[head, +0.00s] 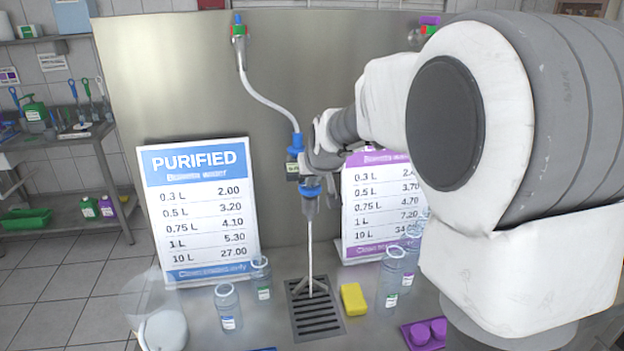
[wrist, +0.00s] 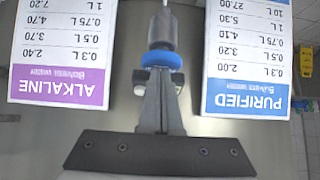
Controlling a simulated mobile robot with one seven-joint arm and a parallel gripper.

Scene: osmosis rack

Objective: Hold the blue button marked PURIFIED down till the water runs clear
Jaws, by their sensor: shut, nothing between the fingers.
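The tap (head: 296,146) hangs in front of the steel panel at the centre, with blue fittings and a hose from above. A pale stream (head: 310,245) falls from its grey nozzle to the drain; it looks whitish. In the wrist view, which is upside down, my gripper (wrist: 160,82) is shut and empty, its fingertips up against the tap body beside a blue ring (wrist: 160,59). The blue button itself is hidden behind the fingers, so I cannot see how far in it is. The PURIFIED price board (head: 197,210) stands left of the tap.
The drain grate (head: 318,328) lies below the tap, with a yellow sponge (head: 353,299) at its right. Clear bottles stand both sides, such as one at the left (head: 228,307). A purple ALKALINE board (wrist: 62,50) is partly behind my arm. Purple caps (head: 428,331) lie front right.

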